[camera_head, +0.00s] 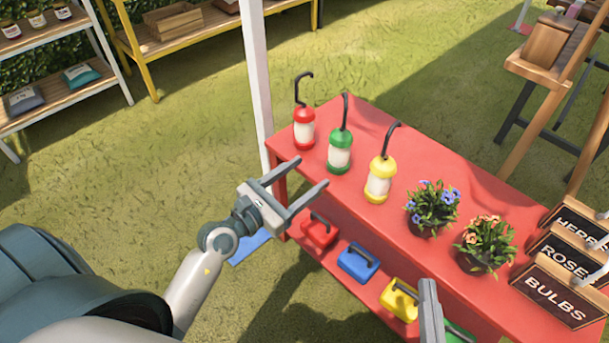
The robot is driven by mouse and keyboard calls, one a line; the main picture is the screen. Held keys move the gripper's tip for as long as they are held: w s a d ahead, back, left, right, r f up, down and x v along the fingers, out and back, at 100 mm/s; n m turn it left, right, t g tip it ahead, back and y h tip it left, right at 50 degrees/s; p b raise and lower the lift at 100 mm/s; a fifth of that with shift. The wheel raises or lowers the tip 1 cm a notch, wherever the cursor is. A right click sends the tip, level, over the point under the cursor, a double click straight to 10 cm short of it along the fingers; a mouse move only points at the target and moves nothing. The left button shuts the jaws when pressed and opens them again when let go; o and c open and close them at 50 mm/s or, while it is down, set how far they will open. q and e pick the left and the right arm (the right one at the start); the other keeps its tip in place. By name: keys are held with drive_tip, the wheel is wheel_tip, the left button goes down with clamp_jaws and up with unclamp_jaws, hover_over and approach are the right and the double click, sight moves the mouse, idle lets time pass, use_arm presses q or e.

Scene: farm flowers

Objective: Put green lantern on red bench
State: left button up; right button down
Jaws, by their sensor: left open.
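My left gripper (312,172) is open and empty. Its two fingers point toward the bench's near left edge, just in front of the red and green lanterns and apart from them. My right gripper (430,308) shows only as a grey part at the bottom, in front of the bench; its jaws cannot be made out.
Two flower pots (431,208) and dark signs (565,262) stand further right on the bench. Its lower shelf holds red, blue (358,262), yellow and green items. A white post (257,80) rises by the bench's left end. Grass to the left is open.

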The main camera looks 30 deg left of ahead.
use_arm(q)
drive_tip(key=s+d+m, duration=0.7)
drive_tip(key=s+m, duration=0.1)
drive_tip(key=m, duration=0.9)
drive_tip(key=s+d+r+m, duration=0.1)
drive_tip(key=s+d+m, duration=0.7)
drive_tip(key=m, duration=0.9)
drive_tip(key=shift+s+d+r+t+h, duration=0.2)
drive_tip(key=shift+s+d+t+h, duration=0.05)
drive_tip(key=shift+d+t+h, duration=0.05)
